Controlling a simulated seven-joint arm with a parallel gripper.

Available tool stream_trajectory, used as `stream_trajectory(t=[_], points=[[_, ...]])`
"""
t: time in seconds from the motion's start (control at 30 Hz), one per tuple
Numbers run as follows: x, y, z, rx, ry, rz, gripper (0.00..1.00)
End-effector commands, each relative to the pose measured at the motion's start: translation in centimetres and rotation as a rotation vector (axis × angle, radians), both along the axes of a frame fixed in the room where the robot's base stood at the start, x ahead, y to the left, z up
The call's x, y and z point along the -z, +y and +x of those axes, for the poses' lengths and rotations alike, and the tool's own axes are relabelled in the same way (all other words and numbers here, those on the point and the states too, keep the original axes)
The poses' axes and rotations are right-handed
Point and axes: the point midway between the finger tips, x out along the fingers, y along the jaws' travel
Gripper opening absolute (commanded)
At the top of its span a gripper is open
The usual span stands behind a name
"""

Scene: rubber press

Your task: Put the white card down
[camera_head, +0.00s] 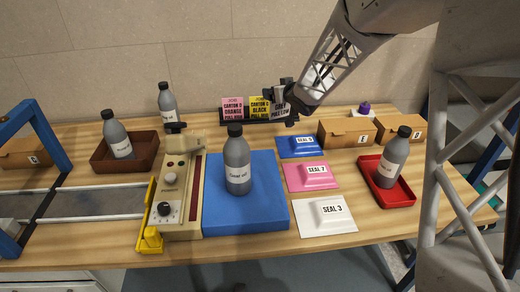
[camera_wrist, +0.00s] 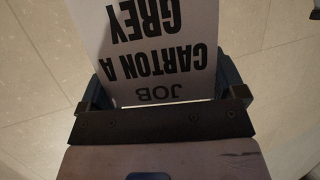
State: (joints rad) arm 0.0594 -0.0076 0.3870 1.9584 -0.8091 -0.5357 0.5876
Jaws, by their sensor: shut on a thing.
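The white card (camera_head: 279,107) is at the right end of a row of cards at the back of the table, partly hidden by my gripper (camera_head: 283,99). In the wrist view the white card (camera_wrist: 155,50) reads "JOB CARTON A GREY", upside down. My gripper (camera_wrist: 165,97) is shut on it, with a finger at each side edge. The black card holder (camera_head: 233,121) bears a pink card (camera_head: 233,107) and a yellow card (camera_head: 260,107), to the left of the white card. I cannot tell whether the white card's lower edge touches the holder.
A blue block (camera_head: 250,212) with a grey bottle (camera_head: 237,165) on it stands mid-table. Blue, pink and white seal pads (camera_head: 327,215) lie to its right. Cardboard cartons (camera_head: 345,133) and a red tray (camera_head: 397,195) with a bottle are at the right.

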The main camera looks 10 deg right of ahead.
Motion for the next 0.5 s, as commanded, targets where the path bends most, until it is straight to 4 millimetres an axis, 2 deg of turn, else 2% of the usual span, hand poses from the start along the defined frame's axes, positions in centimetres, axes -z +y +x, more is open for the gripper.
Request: stream_trajectory(t=[0.27, 0.5], points=[[-1.1, 2.7, -0.2, -0.184, -0.001, -0.002, 0.67], [-1.5, 5.4, -1.4, -0.402, 0.000, -0.001, 0.67]])
